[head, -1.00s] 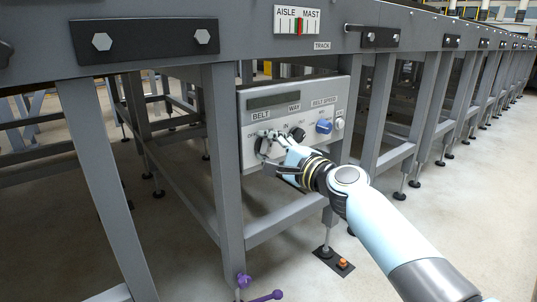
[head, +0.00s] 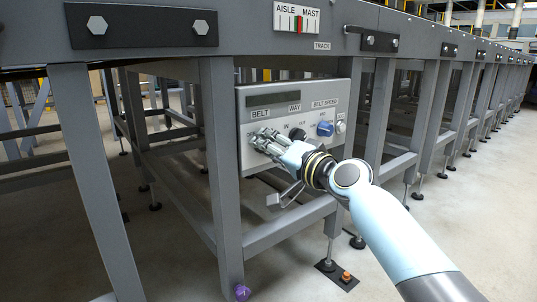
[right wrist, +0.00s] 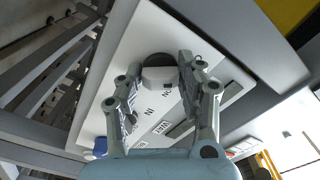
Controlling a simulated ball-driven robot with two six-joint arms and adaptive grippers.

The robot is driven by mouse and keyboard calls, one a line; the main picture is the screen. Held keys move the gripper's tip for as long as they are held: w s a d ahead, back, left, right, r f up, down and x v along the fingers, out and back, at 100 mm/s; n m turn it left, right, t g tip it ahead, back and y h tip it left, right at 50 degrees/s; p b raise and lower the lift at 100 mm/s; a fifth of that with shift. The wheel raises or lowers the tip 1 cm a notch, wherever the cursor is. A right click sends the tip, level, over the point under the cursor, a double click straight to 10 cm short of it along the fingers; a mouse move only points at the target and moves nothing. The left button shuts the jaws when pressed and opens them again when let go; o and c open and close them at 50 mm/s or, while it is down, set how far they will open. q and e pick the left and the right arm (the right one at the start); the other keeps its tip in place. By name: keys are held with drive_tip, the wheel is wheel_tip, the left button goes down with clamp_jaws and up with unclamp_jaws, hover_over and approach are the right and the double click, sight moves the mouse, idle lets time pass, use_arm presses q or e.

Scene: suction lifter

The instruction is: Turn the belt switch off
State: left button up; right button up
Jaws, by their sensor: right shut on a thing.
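The grey control panel (head: 290,97) hangs under the conveyor frame, with a BELT label at its left. The knob's exact setting cannot be read. My left gripper is not in view.
Right of the belt knob are a dark WAY knob (head: 298,135) and a blue BELT SPEED knob (head: 325,128). A grey frame leg (head: 220,180) stands just left of the panel. An AISLE/MAST indicator (head: 297,18) is above.

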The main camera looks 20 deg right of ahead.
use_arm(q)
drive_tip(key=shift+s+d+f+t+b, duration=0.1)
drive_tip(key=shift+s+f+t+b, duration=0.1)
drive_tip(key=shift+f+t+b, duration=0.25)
use_arm(e)
drive_tip(key=shift+f+n, duration=0.15)
drive_tip(key=shift+n, duration=0.75)
drive_tip(key=o, duration=1.1)
drive_tip(key=shift+o, duration=0.2)
drive_tip(key=v, duration=1.2)
